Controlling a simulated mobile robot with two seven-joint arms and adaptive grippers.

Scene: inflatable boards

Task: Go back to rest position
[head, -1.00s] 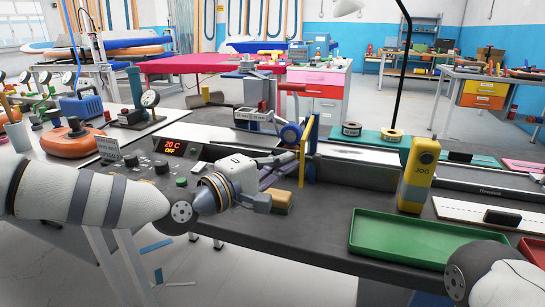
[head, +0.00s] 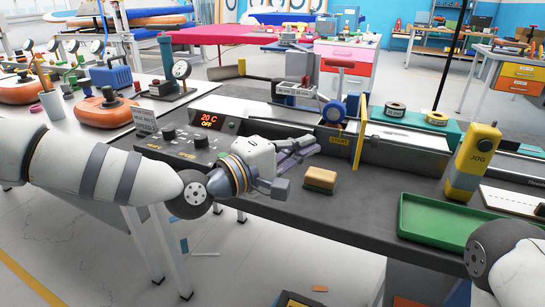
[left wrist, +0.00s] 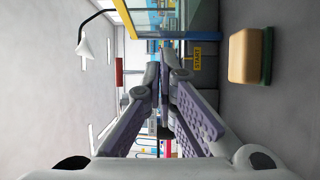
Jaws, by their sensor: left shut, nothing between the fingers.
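My left gripper (head: 311,147) is shut and empty in the head view. It hovers over the dark bench (head: 330,215), between the control panel with the red 20 C OFF display (head: 209,120) and a tan sponge-like block (head: 320,180). In the left wrist view its fingers (left wrist: 163,75) meet at the tips, with the same block (left wrist: 245,55) to their right.
A yellow JOG pendant (head: 473,161) stands by a green tray (head: 456,224) on the right. A blue clamp with a red handle (head: 335,103) stands behind the gripper. Gauges and orange inflatables (head: 105,111) sit on the left table. Bare bench lies in front of the block.

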